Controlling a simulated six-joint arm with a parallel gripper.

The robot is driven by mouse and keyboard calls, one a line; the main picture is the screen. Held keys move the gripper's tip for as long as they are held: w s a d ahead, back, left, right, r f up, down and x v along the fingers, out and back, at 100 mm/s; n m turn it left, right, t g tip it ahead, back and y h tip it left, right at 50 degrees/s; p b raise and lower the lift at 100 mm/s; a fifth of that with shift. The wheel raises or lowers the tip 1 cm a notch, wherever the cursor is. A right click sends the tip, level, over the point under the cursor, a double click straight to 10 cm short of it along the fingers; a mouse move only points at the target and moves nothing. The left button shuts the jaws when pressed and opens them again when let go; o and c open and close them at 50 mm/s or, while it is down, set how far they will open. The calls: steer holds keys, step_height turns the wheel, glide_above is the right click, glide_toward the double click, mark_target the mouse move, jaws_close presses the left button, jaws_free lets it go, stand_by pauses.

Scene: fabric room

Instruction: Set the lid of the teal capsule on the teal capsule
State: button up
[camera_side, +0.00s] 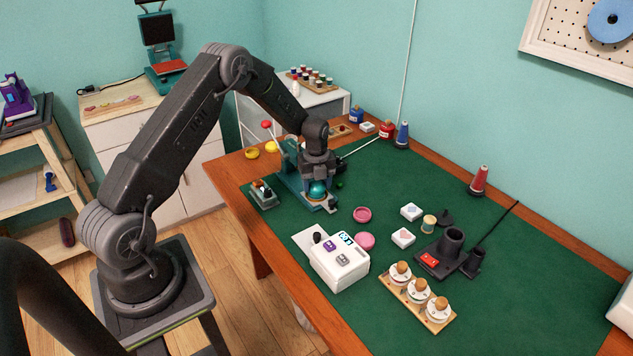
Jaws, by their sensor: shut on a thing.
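My gripper (317,191) points down at the front of a teal hand press (291,184) on the green mat. It is shut on a rounded, shiny teal piece (317,188), which looks like the lid of the teal capsule. The piece sits low between the fingers, just above or at the press's front end. The teal capsule's lower part cannot be told apart here; the gripper and the press hide that spot. I cannot tell whether the lid touches anything below it.
A pink capsule's two parts (362,214) and a white device (339,262) lie in front. A small grey tray (263,194) is left of the press. Yellow pieces (252,153) lie behind.

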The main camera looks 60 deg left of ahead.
mark_target(317, 184)
steer(key=shift+r, duration=0.35)
stand_by(0.3)
steer(key=shift+r, duration=0.35)
steer(key=shift+r, duration=0.1)
stand_by(0.6)
steer(key=o, duration=0.6)
steer(key=shift+o, duration=0.2)
step_height(317, 184, up, 11)
stand_by(0.7)
